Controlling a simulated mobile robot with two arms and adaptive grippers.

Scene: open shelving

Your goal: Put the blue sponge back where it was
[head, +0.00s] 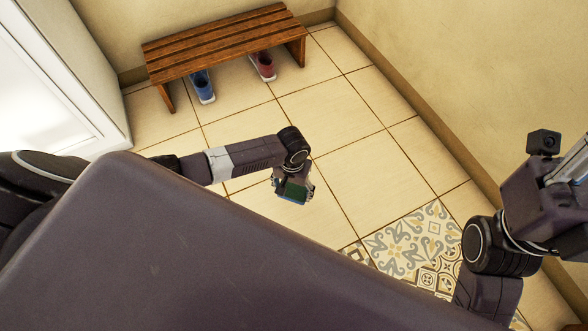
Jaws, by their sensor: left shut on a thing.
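My left gripper (293,192) is shut on the blue sponge (295,190), whose dark green face points up toward the camera. A little blue shows at its edge; the fingers hide part of its sides. The gripper holds it above the tiled floor, near the middle of the view. My right arm is at the right edge, and its end is partly cut off by the frame, so its jaws cannot be made out. No shelf shows in this view.
A wooden slatted bench (220,42) stands against the back wall. A blue shoe (201,84) and a red shoe (264,65) are under it. A patterned mat (415,240) lies at lower right. A white cabinet or door (50,80) is at left. Floor between is clear.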

